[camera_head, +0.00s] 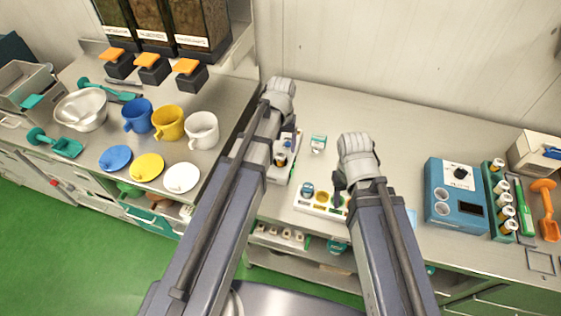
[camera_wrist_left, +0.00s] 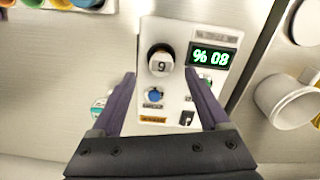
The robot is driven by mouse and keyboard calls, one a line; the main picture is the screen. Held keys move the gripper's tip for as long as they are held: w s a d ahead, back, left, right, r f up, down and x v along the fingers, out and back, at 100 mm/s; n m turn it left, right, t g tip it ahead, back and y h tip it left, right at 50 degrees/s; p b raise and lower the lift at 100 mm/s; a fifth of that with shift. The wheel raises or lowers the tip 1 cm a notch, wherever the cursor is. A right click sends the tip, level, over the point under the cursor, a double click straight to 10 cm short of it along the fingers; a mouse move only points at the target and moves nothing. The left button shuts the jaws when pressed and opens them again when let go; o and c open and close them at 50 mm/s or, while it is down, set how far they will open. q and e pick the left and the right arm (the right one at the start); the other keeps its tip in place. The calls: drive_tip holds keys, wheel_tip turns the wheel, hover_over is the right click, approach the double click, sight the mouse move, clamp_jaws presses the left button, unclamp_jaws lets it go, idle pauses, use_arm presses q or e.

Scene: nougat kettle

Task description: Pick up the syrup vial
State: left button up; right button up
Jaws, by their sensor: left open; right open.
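No vial can be told for certain near my grippers. A round dark-sided piece with a white face marked 9 (camera_wrist_left: 160,60) stands on a white device (camera_wrist_left: 170,107); I cannot tell if it is a vial or a knob. My left gripper (camera_wrist_left: 161,76) is open above this device, one finger on each side, with nothing between them. The device (camera_head: 281,174) is partly hidden by my left arm in the head view. Several orange-and-white capped vials (camera_head: 505,211) stand in a green rack at the far right. My right gripper (camera_head: 342,184) is open over a white tray (camera_head: 311,208).
The white tray holds blue and yellow round pieces. A small white-green box (camera_head: 318,143) stands between my arms. A blue device (camera_head: 455,194) is at the right. Mugs, including a white one (camera_head: 202,130), stand at the left. The counter behind my grippers is clear.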

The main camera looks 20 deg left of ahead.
sight(280, 155)
use_arm(q)
drive_tip(key=shift+s+a+f+b, duration=0.1)
drive_tip(key=shift+s+f+b, duration=0.05)
drive_tip(key=shift+f+b, duration=2.4)
use_arm(e)
drive_tip(key=shift+f, duration=2.6)
drive_tip(key=shift+r, duration=0.1)
use_arm(q)
clamp_jaws()
